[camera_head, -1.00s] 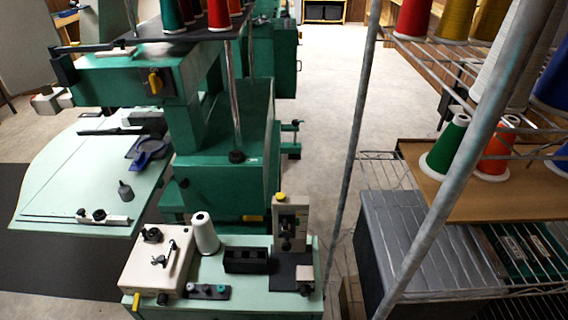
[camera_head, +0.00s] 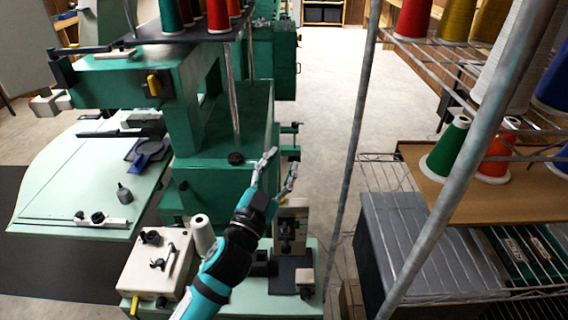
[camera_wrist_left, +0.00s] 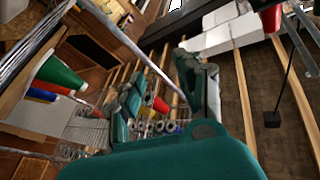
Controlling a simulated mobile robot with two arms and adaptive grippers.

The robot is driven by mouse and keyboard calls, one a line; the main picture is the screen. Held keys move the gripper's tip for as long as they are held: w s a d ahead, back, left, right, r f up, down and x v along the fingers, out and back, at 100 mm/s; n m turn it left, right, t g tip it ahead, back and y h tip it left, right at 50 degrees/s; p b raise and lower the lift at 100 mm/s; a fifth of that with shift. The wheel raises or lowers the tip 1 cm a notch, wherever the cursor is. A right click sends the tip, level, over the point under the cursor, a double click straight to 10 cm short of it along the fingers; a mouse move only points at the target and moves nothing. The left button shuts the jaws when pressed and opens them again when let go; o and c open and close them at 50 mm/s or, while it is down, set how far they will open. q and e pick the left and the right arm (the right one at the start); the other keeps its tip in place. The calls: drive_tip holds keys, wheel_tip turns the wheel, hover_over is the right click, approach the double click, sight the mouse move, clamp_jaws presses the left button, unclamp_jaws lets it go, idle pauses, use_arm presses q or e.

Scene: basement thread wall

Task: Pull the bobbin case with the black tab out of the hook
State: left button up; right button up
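My left gripper (camera_head: 281,166) comes in from the lower left in the head view. Its two fingers are spread apart with nothing between them, raised above the small beige stand (camera_head: 291,213) on the light green bench top. The stand has a dark round fitting (camera_head: 287,230) on its front, which looks like the hook. The bobbin case and its black tab are too small to tell apart there. My left arm hides part of the black block and the middle of the bench. In the wrist view I cannot make out the stand. My right gripper is not in view.
A cream box (camera_head: 157,262) with a small lever and a white thread cone (camera_head: 202,236) stand left of my arm. Green machines rise behind the bench. A slanted metal post (camera_head: 462,185) and a wire rack with cones (camera_head: 447,146) stand to the right.

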use_arm(q)
drive_tip(key=s+d+r+m+g+h, duration=0.4)
drive_tip(key=d+r+m+g+h, duration=0.2)
drive_tip(key=d+r+m+h, duration=0.5)
drive_tip(key=s+d+m+g+h, duration=0.1)
drive_tip(key=s+d+m+g, duration=0.7)
drive_tip(key=m+g, duration=0.65)
drive_tip(key=m+t+y, duration=0.1)
drive_tip(key=m+y, duration=0.1)
drive_tip(key=y, duration=1.9)
approach(284, 227)
drive_tip(key=shift+n, duration=0.25)
wheel_tip(284, 227, down, 9)
drive_tip(key=p, duration=0.4)
drive_tip(key=shift+a+f+p, duration=0.1)
drive_tip(key=shift+p, duration=0.25)
